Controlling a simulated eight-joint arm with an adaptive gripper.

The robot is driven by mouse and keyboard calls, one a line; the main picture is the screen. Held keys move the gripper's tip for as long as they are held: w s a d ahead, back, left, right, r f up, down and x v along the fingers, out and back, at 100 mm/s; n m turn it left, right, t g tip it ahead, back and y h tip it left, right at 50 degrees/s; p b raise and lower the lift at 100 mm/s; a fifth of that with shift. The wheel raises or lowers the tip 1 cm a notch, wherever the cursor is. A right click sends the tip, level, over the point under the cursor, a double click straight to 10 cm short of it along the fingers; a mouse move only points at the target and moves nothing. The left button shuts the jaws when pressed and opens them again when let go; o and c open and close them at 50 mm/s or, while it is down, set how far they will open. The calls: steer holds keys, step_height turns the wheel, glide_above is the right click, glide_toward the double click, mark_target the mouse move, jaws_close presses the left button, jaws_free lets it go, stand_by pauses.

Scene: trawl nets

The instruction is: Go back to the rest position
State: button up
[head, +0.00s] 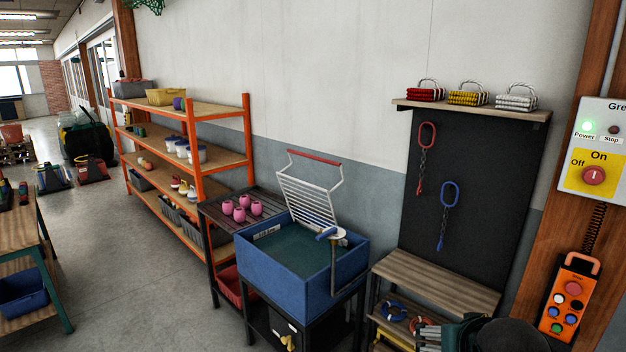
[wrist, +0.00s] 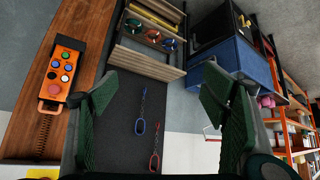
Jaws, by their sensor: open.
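My gripper (wrist: 160,88) is open in the wrist view, with its two green-padded fingers wide apart and nothing between them. Beyond the gap are the dark wall panel (wrist: 133,100) and the wooden bench with coloured rings. In the head view part of my arm and gripper (head: 440,333) shows at the bottom edge, in front of the small wooden bench (head: 436,283). Its fingertips are partly cut off there.
A blue tub (head: 300,268) with a raised white rack stands left of the bench. A red chain (head: 422,160) and a blue chain (head: 446,215) hang on the panel. An orange pendant (head: 569,300) hangs at right. Orange shelving (head: 248,135) stands farther left, beside clear floor.

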steer(key=s+a+f+n+g+y, duration=0.1)
steer(key=s+a+f+n+y, duration=0.1)
steer(key=s+a, duration=0.3)
steer(key=a, duration=0.3)
steer(key=shift+s+f+y, duration=0.2)
steer(key=shift+f+y, duration=0.1)
steer(key=shift+f, duration=0.05)
